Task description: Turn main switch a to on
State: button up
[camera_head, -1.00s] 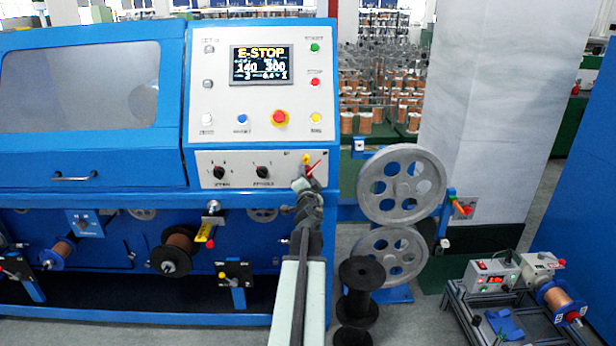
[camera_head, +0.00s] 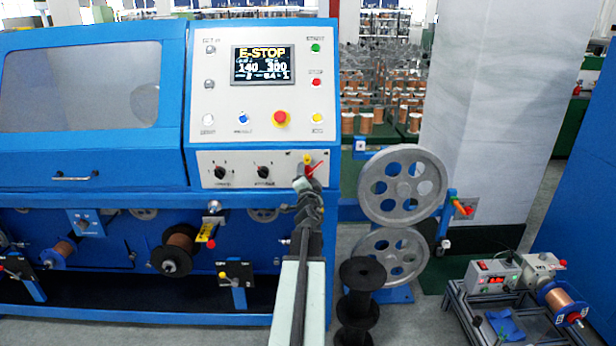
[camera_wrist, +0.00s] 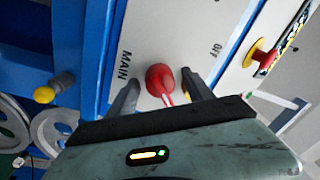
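Main switch a, a red knob with a pale-edged pointer, sits on the light lower panel of the blue machine; its red lever (camera_head: 316,168) and a yellow part show in the head view. In the wrist view the red knob (camera_wrist: 160,80) lies between the two dark fingers of my gripper (camera_wrist: 163,92), near the lettering MAIN and OFF. The fingers are apart, with visible gaps on both sides of the knob. In the head view my gripper (camera_head: 303,183) is in front of the panel and partly hides the switch area.
A display (camera_head: 263,65) reads E-STOP. The red emergency button (camera_head: 281,118) sits above the lower panel, with two black knobs (camera_head: 220,172) (camera_head: 264,172) to the switch's left. Grey pulleys (camera_head: 403,187) and a black spool (camera_head: 360,295) stand to the right of my arm.

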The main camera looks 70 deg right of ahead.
jog(key=v, duration=0.7)
jog(key=shift+a+b, duration=0.3)
jog(key=shift+a, duration=0.05)
jog(key=shift+s, duration=0.15)
